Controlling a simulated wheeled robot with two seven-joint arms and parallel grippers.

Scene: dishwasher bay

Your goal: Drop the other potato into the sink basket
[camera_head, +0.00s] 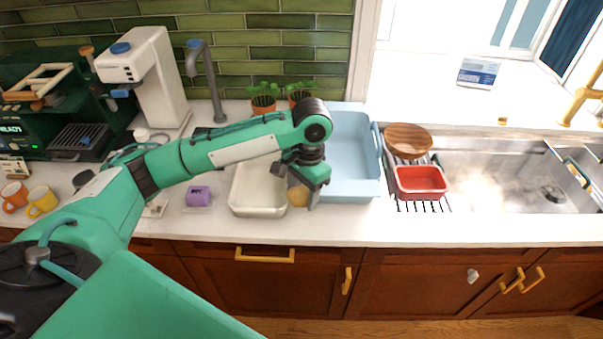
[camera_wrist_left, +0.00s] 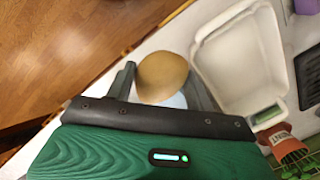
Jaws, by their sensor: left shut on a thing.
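A tan potato (camera_head: 298,197) is between the fingers of my left gripper (camera_head: 300,188), which is shut on it. They are at the counter between the white tray and the blue tub; I cannot tell whether the potato touches the counter. In the left wrist view the potato (camera_wrist_left: 162,75) sits between the two dark fingers of the gripper (camera_wrist_left: 160,84). A red basket (camera_head: 420,196) stands on a dark rack at the left side of the steel sink (camera_head: 510,190), right of the gripper. I can make out no potato in it. My right gripper is not in view.
A white tray (camera_head: 257,211) is left of the potato. The light-blue tub (camera_head: 352,190) stands between gripper and basket. A round wooden lid or bowl (camera_head: 407,139) is behind the basket. A purple block (camera_head: 198,196) and mugs (camera_head: 42,201) are further left.

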